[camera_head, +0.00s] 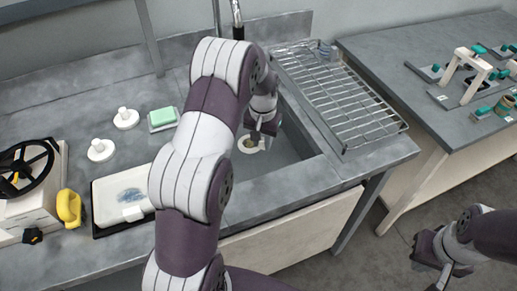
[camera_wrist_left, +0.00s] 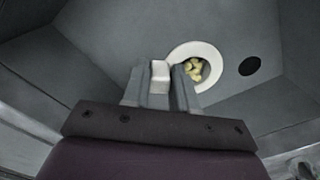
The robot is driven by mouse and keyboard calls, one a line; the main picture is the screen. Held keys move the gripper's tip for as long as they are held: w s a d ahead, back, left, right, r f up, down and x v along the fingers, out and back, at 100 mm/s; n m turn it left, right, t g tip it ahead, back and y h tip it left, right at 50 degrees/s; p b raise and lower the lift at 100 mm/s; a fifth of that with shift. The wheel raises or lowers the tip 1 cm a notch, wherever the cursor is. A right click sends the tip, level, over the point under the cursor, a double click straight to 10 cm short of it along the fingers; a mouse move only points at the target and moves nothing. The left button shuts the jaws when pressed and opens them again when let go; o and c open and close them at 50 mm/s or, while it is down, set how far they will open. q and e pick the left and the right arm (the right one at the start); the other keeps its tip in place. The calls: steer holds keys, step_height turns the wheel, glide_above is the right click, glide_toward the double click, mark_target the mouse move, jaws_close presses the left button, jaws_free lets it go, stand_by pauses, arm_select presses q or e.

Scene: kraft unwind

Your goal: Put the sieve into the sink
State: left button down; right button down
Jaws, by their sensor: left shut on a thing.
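The sieve (camera_head: 247,149) is a small white ring with yellowish bits in it, over the grey sink basin (camera_head: 278,150). In the left wrist view the sieve (camera_wrist_left: 211,59) is just beyond my fingertips. My left gripper (camera_head: 262,130) reaches down into the sink area. In the left wrist view my left gripper (camera_wrist_left: 160,88) is shut on the sieve's pale handle. The sink floor with its dark drain (camera_wrist_left: 249,66) is behind the sieve; I cannot tell whether they touch. My right gripper (camera_head: 436,262) is at the lower right, away from the sink; its jaws are unclear.
A wire rack (camera_head: 335,95) lies right of the sink. A green sponge (camera_head: 162,117) on a dish, white stoppers (camera_head: 125,118), a white tray (camera_head: 105,200) and a yellow-handled item (camera_head: 69,208) are on the left counter. A second table (camera_head: 440,60) stands at right.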

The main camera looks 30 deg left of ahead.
mark_target(262, 148)
arm_select(q)
steer(key=f, duration=0.5)
steer(key=shift+w+a+f, duration=0.1)
steer(key=shift+w+a, duration=0.1)
steer(key=shift+w, duration=0.05)
steer(key=shift+s+d, duration=0.1)
steer(key=shift+s, duration=0.05)
steer(key=c, duration=0.9)
jaws_free()
steer(key=shift+f, duration=0.1)
arm_select(e)
steer(key=shift+w+a, duration=0.1)
steer(key=shift+w, duration=0.05)
